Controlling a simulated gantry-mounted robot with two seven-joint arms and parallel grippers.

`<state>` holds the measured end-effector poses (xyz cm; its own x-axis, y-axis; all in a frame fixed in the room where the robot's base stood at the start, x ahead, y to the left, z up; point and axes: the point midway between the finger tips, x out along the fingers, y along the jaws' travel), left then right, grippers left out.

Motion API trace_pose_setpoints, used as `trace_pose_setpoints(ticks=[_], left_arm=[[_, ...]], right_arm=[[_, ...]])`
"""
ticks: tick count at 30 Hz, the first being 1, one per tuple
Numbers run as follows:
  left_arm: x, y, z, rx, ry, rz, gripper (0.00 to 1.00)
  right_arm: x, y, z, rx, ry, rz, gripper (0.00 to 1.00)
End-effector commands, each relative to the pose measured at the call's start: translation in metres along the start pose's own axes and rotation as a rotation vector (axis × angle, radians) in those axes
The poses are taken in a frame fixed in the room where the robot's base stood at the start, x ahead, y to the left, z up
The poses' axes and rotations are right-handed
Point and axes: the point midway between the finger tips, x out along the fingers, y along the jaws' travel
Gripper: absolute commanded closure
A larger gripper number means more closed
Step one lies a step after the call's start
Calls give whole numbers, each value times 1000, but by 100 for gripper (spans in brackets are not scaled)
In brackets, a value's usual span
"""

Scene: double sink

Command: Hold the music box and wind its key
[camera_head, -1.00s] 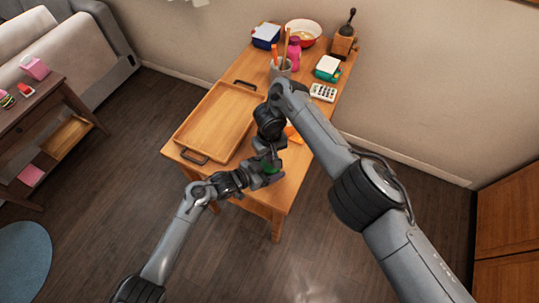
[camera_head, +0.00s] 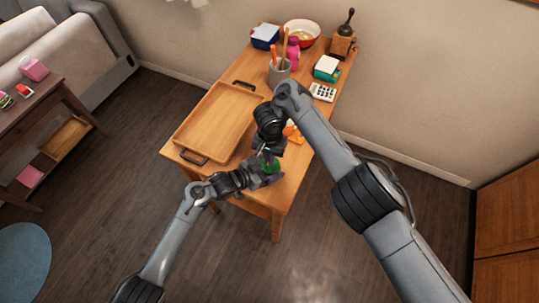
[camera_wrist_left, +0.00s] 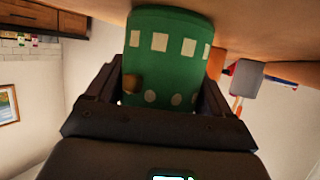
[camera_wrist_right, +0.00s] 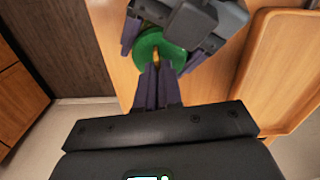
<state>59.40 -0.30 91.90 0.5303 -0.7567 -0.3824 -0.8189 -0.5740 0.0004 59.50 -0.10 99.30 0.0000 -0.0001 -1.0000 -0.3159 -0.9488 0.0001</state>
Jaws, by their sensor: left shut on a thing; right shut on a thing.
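The music box is a green cylinder with pale squares and dots, seen side-on in the left wrist view (camera_wrist_left: 168,55). It shows as a small green patch in the head view (camera_head: 270,165), over the table's near end. My left gripper (camera_wrist_left: 160,88) is shut on its body, one finger on each side. A small brass knob (camera_wrist_left: 132,83) sticks out of its side. In the right wrist view, a yellow key (camera_wrist_right: 156,57) stands at the middle of the green round face (camera_wrist_right: 147,44). My right gripper (camera_wrist_right: 157,70) is shut on this key. My wrists partly hide the box in the head view.
A wooden tray (camera_head: 183,140) lies on the table left of my grippers. An orange object (camera_head: 292,132) lies just behind them.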

Motion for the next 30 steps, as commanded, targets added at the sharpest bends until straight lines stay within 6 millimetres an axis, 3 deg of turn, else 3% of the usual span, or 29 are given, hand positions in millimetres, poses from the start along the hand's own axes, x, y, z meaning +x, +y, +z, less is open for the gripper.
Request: trace_pose_setpoints(ticks=[17,18,22,30], left_arm=[[0,0,2,0,-3,-1,52],[0,0,2,0,-3,-1,52],[0,0,2,-1,-3,-1,52],[0,0,2,0,-3,-1,52]], right_arm=[[0,1,-1,34,2,2,100],[0,1,-1,34,1,2,90],[0,1,0,33,1,1,70],[0,0,0,32,0,0,68]])
